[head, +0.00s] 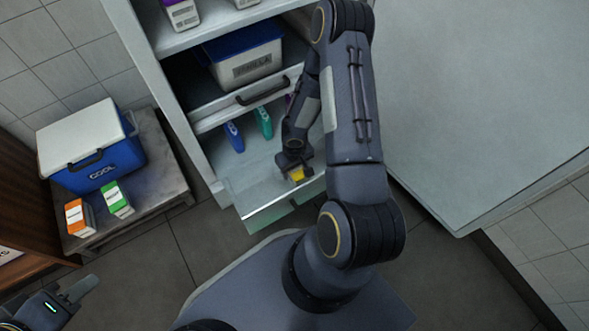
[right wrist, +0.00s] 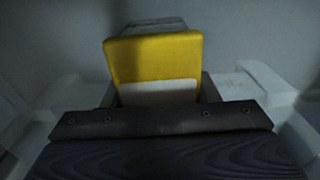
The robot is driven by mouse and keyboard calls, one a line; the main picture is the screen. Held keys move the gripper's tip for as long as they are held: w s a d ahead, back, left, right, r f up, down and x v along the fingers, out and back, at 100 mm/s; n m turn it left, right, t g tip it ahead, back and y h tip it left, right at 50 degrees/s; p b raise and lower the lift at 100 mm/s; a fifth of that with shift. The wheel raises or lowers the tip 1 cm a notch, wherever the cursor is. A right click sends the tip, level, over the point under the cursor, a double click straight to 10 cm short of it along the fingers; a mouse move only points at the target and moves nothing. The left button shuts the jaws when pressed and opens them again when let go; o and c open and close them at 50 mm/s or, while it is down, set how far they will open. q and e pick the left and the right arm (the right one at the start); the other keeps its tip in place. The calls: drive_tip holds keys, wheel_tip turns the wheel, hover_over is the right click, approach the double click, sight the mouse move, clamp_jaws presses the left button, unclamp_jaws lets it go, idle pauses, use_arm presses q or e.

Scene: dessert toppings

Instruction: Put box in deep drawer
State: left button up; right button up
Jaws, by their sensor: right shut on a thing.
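The yellow box (head: 297,174) is small in the head view, low inside the deep drawer (head: 240,183). In the right wrist view the box (right wrist: 155,62) has a yellow face with a white lower band. My right gripper (head: 294,166) reaches down into the pulled-out drawer and is shut on the box. I cannot tell whether the box touches the drawer floor. The arm hides the right part of the drawer. My left gripper (head: 80,290) is at the lower left, away from the drawer; its finger gap is not clear.
Above is a handle (head: 262,90) and a blue-lidded bin (head: 243,58). A cooler (head: 92,150), an orange box (head: 78,217) and a green box (head: 116,199) are on a side table (head: 163,190).

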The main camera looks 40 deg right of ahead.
drive_tip(key=o, duration=1.2)
